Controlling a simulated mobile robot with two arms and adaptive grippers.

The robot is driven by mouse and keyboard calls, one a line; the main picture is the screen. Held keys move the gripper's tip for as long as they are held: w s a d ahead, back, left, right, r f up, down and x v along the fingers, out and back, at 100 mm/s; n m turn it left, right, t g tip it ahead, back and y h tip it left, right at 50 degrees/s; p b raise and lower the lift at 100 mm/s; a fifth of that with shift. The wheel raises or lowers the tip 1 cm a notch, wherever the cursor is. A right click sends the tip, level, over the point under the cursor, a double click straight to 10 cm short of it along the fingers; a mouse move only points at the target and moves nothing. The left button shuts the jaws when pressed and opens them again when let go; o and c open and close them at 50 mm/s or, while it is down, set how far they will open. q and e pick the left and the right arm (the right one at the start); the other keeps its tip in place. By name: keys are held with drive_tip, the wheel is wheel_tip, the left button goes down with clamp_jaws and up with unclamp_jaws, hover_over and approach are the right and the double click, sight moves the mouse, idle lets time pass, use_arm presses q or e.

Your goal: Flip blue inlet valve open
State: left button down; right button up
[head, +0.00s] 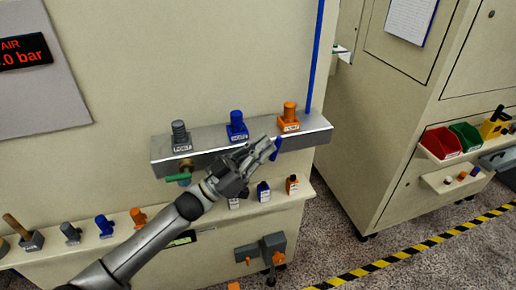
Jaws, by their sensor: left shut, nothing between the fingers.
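A grey metal manifold block (215,143) is fixed to the front of the beige machine. It has a grey, a blue (237,125) and an orange fitting on top. A small blue lever (277,149), which looks like the blue inlet valve's handle, shows at the front of the block, tilted downward. My left gripper (268,147) is shut and empty, in front of the block, with its fingertips close beside the blue lever. I cannot tell whether they touch it. The gripper hides part of the block and the valve body. My right gripper is not in view.
A green lever (177,178) sits under the block's left end. A ledge below holds small bottles and several fittings. A grey box with a lever (261,248) is lower down. Another cabinet with red (442,142) and green bins stands at the right.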

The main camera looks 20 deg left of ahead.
sight(280, 141)
use_arm(q)
drive_tip(key=w+d, duration=0.1)
drive_tip(key=w+d+r, duration=0.1)
drive_tip(key=d, duration=0.1)
drive_tip(key=shift+w, duration=0.15)
drive_tip(key=shift+w+d+f+g+y+p, duration=0.15)
drive_tip(key=shift+d+g+y+p, duration=0.15)
drive_tip(key=shift+g+y, duration=0.3)
idle(0.4)
drive_tip(key=shift+f, duration=0.1)
idle(1.1)
